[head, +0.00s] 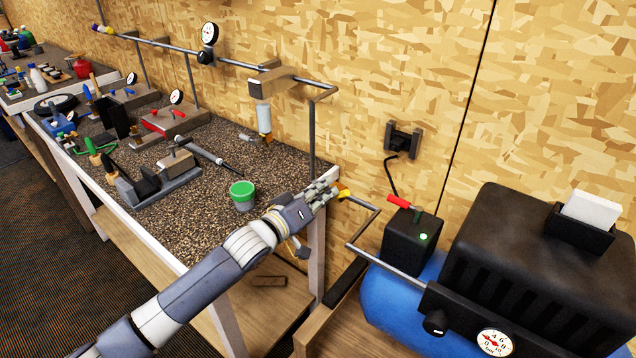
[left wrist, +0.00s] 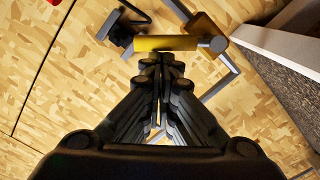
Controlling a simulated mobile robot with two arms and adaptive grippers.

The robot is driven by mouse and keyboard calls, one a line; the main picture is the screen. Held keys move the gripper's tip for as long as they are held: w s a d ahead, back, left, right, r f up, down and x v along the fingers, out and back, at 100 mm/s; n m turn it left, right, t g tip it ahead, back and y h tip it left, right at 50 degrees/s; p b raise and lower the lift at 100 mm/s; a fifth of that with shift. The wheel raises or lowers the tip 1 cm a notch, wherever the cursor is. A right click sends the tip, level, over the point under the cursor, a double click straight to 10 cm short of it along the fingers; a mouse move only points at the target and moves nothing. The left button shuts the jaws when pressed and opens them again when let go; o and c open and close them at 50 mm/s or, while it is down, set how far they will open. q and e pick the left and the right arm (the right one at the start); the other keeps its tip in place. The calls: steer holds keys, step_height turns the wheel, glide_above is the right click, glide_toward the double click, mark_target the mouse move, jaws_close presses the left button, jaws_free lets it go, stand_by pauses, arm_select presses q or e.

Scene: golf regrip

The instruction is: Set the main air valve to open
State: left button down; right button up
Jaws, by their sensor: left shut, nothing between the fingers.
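The main air valve has a yellow lever (head: 344,191) on the grey air pipe between the compressor and the bench. In the left wrist view the yellow lever (left wrist: 165,43) lies crosswise just beyond my fingertips, with a grey round part at its right end. My left gripper (head: 333,190) is shut and empty, its tips close to the lever. It also shows in the left wrist view (left wrist: 161,62). I cannot tell whether the tips touch the lever. The fingers partly hide the valve in the head view. My right gripper is not in view.
The compressor (head: 535,270) with a blue tank stands at the right. The bench (head: 215,215) holds a green-topped cup (head: 242,195) and tools. The wooden wall is close behind.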

arm_select(q)
steer(key=shift+s+d+f+m+y+p, duration=0.1)
steer(key=shift+s+d+f+m, duration=0.35)
steer(key=shift+m, duration=0.8)
steer(key=shift+s+d+f+m+y+p, duration=0.1)
steer(key=shift+s+d+f+m, duration=0.3)
steer(key=shift+m, duration=0.8)
steer(key=shift+s+d+f+m+y+p, duration=0.1)
steer(key=shift+s+d+f+m, duration=0.15)
steer(key=shift+d+f+m, duration=0.7)
steer(key=shift+a+r+m, duration=0.3)
steer(key=shift+r+m, duration=0.1)
